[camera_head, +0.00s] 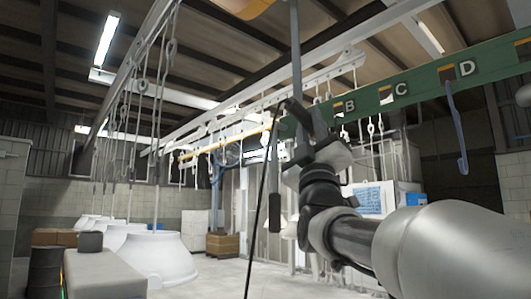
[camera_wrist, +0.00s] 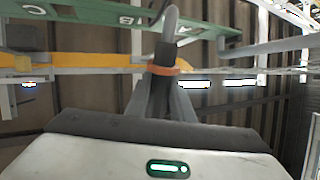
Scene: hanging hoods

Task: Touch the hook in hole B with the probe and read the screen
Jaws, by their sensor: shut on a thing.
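My gripper (camera_wrist: 163,100) is shut on a dark probe handle with an orange collar (camera_wrist: 163,70). A grey curved part shows above the collar in the wrist view. In the head view my gripper and wrist stand just left of and below the letter B. A green beam (camera_head: 425,88) carries the letters B, C and D; the beam also shows at the top left of the wrist view (camera_wrist: 60,12). I cannot make out the hook in hole B. A blue hook (camera_head: 456,130) hangs by D. I cannot see any readable probe screen.
A black cable (camera_head: 262,195) curves down left of my arm. Chains with white hooks hang from rails at left and behind the beam. White hoods (camera_head: 150,258) hang low at left. A blue-and-white panel (camera_head: 370,200) stands behind my arm. Floor at centre is clear.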

